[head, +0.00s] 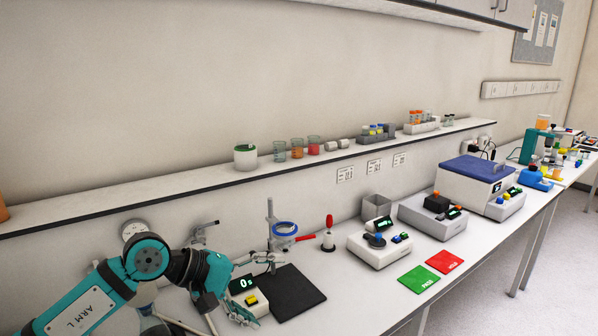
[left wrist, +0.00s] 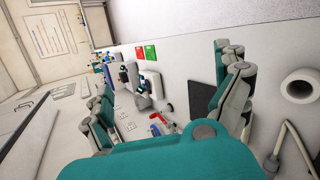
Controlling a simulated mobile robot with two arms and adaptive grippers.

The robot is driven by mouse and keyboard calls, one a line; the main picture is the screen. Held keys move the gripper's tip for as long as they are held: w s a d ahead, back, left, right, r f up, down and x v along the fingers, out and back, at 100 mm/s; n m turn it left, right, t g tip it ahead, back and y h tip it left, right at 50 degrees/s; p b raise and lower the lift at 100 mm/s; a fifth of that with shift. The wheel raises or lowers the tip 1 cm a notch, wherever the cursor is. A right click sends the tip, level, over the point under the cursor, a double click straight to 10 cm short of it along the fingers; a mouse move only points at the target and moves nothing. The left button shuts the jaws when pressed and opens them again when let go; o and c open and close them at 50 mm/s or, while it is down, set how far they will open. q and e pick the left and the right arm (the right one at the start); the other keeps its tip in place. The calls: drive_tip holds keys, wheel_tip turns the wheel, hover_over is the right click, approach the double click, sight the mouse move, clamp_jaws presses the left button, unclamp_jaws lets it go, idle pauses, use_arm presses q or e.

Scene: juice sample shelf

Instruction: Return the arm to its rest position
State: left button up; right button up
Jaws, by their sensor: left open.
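My left arm (head: 100,295), teal and grey and marked "ARM L", comes in at the lower left of the head view. My left gripper (head: 256,291) is over the near left end of the bench, beside a small white timer reading "0s" (head: 243,286) and a black mat (head: 298,292). In the left wrist view the gripper (left wrist: 168,95) has its fingers wide apart with nothing between them. The timer is partly hidden behind the gripper. My right gripper is in neither view.
A ring stand with a blue ring (head: 285,228) stands just behind the mat. A red-handled tool (head: 328,233) and white instruments (head: 380,245) stand to the right. A wall shelf (head: 120,199) with beakers runs above the bench. Green (head: 419,279) and red (head: 444,262) cards lie at the front.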

use_arm(q)
drive_tip(key=s+d+r+n+t+h, duration=0.55)
drive_tip(key=r+n+h, duration=0.35)
drive_tip(key=n, duration=0.5)
drive_tip(key=w+a+f+n+t+y, duration=0.25)
drive_tip(key=a+n+t+y, duration=0.4)
drive_tip(key=n, duration=0.75)
drive_tip(key=w+a+f+n+t+y, duration=0.1)
drive_tip(key=a+f+n+t+y, duration=0.35)
drive_tip(key=n+y, duration=0.65)
drive_tip(key=s+a+f+n+g+y, duration=0.2)
drive_tip(key=s+a+f+n+g, duration=0.15)
drive_tip(key=a+f+n, duration=0.55)
drive_tip(key=s+d+f+n+g, duration=0.1)
drive_tip(key=s+f+n+g, duration=1.35)
drive_tip(key=s+f, duration=0.85)
drive_tip(key=s+f+b, duration=0.1)
drive_tip(key=s+f, duration=0.1)
drive_tip(key=f, duration=1.2)
drive_tip(key=s+f+b, duration=0.2)
drive_tip(key=f, duration=1.2)
drive_tip(key=s+a+f+g+b, duration=0.1)
drive_tip(key=s+a+f, duration=0.1)
drive_tip(key=s+f, duration=1.3)
drive_tip(key=shift+s+a+f+b, duration=0.3)
drive_tip(key=shift+s+a+f, duration=0.05)
drive_tip(key=shift+s+a, duration=0.05)
